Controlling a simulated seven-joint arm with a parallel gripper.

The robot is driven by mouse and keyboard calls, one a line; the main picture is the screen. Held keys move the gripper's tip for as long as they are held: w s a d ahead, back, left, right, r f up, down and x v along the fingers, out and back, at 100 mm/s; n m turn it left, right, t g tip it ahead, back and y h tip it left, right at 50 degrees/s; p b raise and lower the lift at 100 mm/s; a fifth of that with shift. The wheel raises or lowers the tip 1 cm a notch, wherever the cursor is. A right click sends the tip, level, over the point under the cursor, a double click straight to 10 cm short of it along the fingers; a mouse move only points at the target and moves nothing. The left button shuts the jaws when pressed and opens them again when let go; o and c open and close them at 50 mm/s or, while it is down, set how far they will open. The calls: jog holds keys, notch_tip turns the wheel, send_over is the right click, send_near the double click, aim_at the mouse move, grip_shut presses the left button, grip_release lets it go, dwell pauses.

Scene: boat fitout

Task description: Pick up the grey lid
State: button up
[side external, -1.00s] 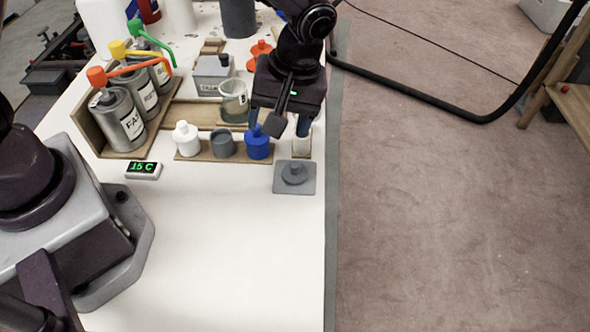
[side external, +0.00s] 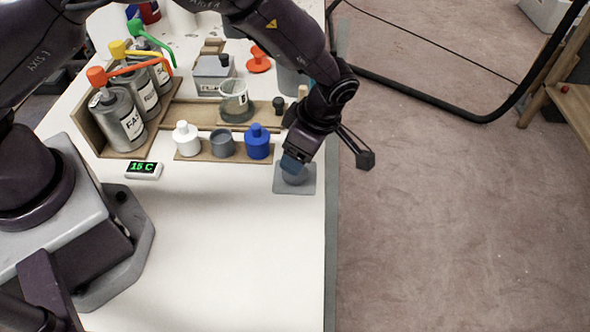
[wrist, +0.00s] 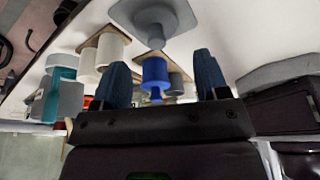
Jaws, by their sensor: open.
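The grey lid (side external: 297,180) lies on a flat grey square pad (side external: 280,187) near the table's right edge. In the wrist view, the lid (wrist: 155,20) is at the top, with its knob sticking out from its round disc. My gripper (side external: 293,164) is directly over the lid and close to it, hiding part of it in the side view. In the wrist view, the two blue fingers of my gripper (wrist: 162,72) are spread apart with nothing held between them. The lid's knob appears beyond the fingertips.
A wooden strip beside the pad holds a white lidded pot (side external: 187,139), an open grey pot (side external: 222,144) and a blue lidded pot (side external: 257,142). Cans with coloured levers, a glass beaker (side external: 234,99) and a temperature display (side external: 144,170) stand left. The front table is clear.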

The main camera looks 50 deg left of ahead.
jog(key=shift+x, duration=3.05)
jog(key=shift+w+d, duration=0.15)
jog(key=shift+d, duration=0.05)
jog(key=c, duration=0.7)
